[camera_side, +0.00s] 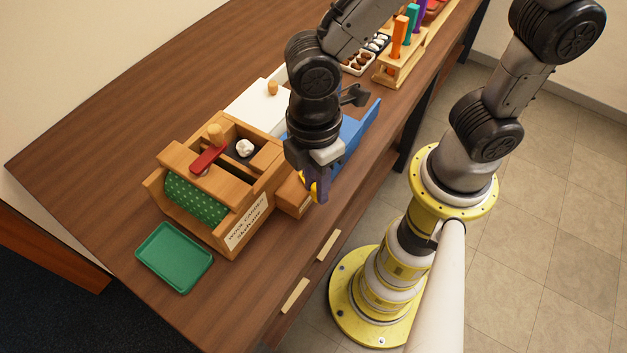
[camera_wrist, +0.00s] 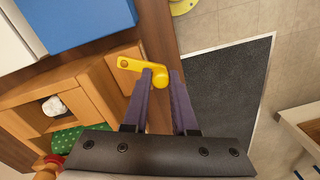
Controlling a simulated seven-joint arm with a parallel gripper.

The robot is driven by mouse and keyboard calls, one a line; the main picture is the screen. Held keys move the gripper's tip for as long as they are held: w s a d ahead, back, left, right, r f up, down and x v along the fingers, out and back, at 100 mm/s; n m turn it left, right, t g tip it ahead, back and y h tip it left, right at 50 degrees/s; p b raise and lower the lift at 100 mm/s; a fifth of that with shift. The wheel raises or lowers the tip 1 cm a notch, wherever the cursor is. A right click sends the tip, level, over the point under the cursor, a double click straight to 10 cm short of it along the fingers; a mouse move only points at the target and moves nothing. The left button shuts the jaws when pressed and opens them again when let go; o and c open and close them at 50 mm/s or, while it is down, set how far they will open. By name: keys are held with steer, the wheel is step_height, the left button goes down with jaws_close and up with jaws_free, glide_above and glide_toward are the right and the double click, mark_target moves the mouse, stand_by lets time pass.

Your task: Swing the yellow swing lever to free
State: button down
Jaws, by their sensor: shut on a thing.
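The yellow swing lever (camera_wrist: 130,64) is a short arm with a round knob, mounted on a small wooden block at the end of the wooden wool carder (camera_wrist: 85,82). In the wrist view, its arm points from the pivot at left to the knob at right. My gripper (camera_wrist: 162,73) is shut on the knob, one purple finger on each side. In the side view, my gripper (camera_side: 318,193) reaches down at the carder's right end, and only bits of yellow show by the fingers. The carder (camera_side: 262,190) holds a green dotted roller and a red lever.
A green tray (camera_side: 174,257) lies in front of the carder. A white box (camera_side: 258,108) and a blue panel (camera_side: 352,130) stand close behind my gripper. A rack of coloured-handled tools (camera_side: 403,60) stands farther back. The table's front edge is near; its left side is clear.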

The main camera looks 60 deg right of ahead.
mark_target(314, 184)
stand_by(0.4)
steer(key=c, duration=0.7)
jaws_free()
steer(key=r, duration=1.4)
steer(key=shift+w+d, duration=0.1)
steer(key=shift+w, duration=0.15)
steer(key=shift+d, duration=0.1)
